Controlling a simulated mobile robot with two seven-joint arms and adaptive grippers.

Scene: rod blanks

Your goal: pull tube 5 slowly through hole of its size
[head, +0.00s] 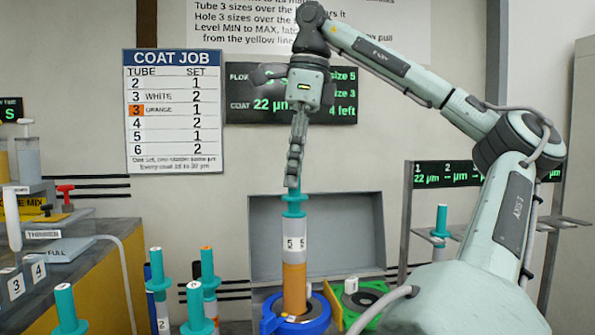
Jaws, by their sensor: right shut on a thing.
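Tube 5 (295,245) stands upright, with a teal cap and collar on top, a white band marked 5 and an orange lower part. My right gripper (293,183) points down and is shut on its teal top end. The orange part goes down into the opening of a blue ring (323,318). The tube's lower end is hidden in the ring. A green ring (372,318) with a dark opening sits to the right, apart from the tube. My left gripper is not in view.
Several teal-capped tubes (208,268) stand at the lower left. An open grey box lid (345,235) rises behind tube 5. A rack at right holds another teal-capped tube (440,222). My right arm partly covers the dark display (255,105). A job chart (172,112) hangs left.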

